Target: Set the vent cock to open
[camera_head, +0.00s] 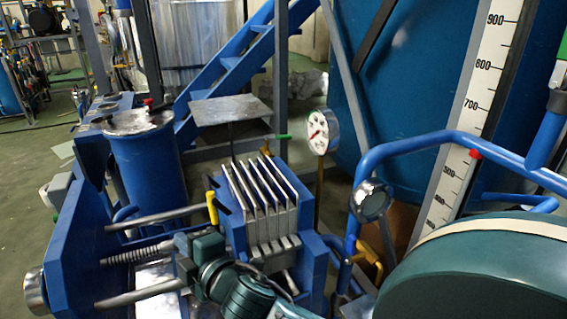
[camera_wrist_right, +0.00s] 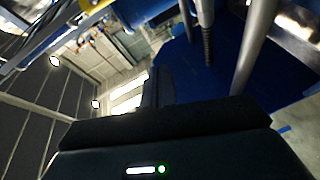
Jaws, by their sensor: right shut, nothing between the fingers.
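My right arm, with teal links, comes up from the bottom of the head view. Its gripper (camera_head: 185,257) is beside the rods at the left of the plate stack. The jaws look shut and empty, and a dark finger (camera_wrist_right: 155,88) shows in the wrist view. A small lever with a green handle (camera_head: 283,136) sits near the round gauge, apart from my gripper. A yellow handle (camera_head: 212,207) stands upright just above my gripper, left of the plates. I cannot tell which handle is the vent cock. My left gripper is not in view.
A blue frame (camera_head: 70,240) with metal rods (camera_head: 155,218) and grey plates (camera_head: 262,195) surrounds the gripper. A round gauge (camera_head: 322,132) stands behind. Blue pipes (camera_head: 440,142), another yellow handle (camera_head: 368,258) and a tall scale (camera_head: 470,110) are at the right. A blue cylinder (camera_head: 150,165) stands at left.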

